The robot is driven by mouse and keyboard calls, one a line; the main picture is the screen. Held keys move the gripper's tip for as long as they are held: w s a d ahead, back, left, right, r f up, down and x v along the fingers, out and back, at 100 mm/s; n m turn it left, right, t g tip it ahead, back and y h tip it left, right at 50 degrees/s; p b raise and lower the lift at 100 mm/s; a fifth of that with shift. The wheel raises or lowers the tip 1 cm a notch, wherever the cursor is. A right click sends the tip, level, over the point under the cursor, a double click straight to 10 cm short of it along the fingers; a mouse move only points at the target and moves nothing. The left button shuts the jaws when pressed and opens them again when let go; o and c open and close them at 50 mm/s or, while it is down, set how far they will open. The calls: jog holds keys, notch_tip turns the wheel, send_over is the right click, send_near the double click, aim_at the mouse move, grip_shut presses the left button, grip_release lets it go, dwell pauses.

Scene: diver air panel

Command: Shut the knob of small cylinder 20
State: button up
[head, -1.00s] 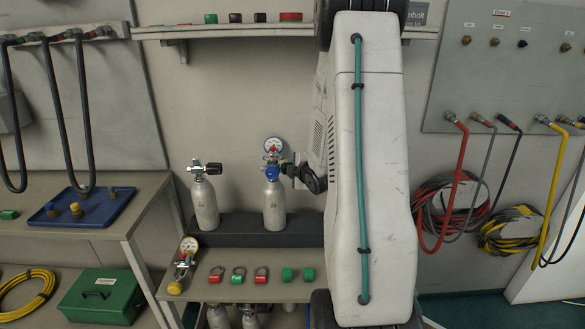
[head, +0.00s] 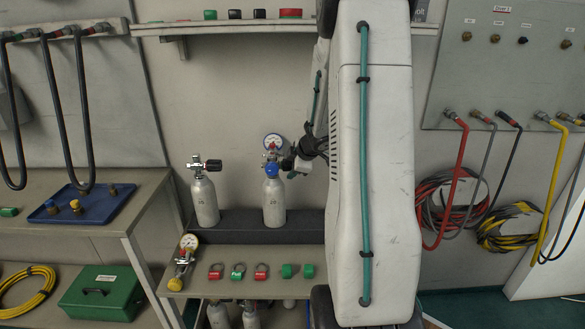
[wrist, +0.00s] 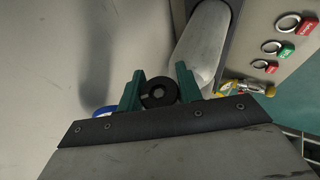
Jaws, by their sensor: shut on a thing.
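Small cylinder 20 (head: 274,205) appears to be the right one of two grey cylinders standing upright on a dark step; its label is too small to read surely. It carries a round gauge (head: 274,144) and a blue fitting (head: 271,170). My gripper (head: 289,163) is at the right side of its valve and hides the knob in the head view. In the wrist view the round black knob (wrist: 158,93) sits between the two green fingers of my gripper (wrist: 158,84), which are shut on it. The cylinder's pale body (wrist: 201,45) shows just beyond.
Another cylinder (head: 204,203) with a black knob stands to the left. A loose gauge fitting (head: 184,258) and red and green tags (head: 238,271) lie on the shelf below. A blue tray (head: 98,208) is on the left bench. Hoses hang at the right.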

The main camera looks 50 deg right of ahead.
jog(key=g+y, duration=0.2)
jog(key=y, duration=0.1)
jog(key=shift+s+a+f+m+g, duration=0.1)
jog(key=shift+a+m+g, duration=0.1)
jog(key=shift+m+g, duration=0.2)
jog(key=shift+s+a+m+g+y, duration=0.1)
jog(key=shift+a+m+g+y, duration=0.05)
jog(key=shift+g+y, duration=0.4)
jog(key=shift+s+a+m+g+y, duration=0.1)
jog(key=shift+m+g+y, duration=0.05)
jog(key=shift+g+y, duration=0.4)
jog(key=o, duration=1)
jog(key=v, duration=0.7)
jog(key=shift+d+r, duration=0.2)
jog(key=shift+r, duration=0.1)
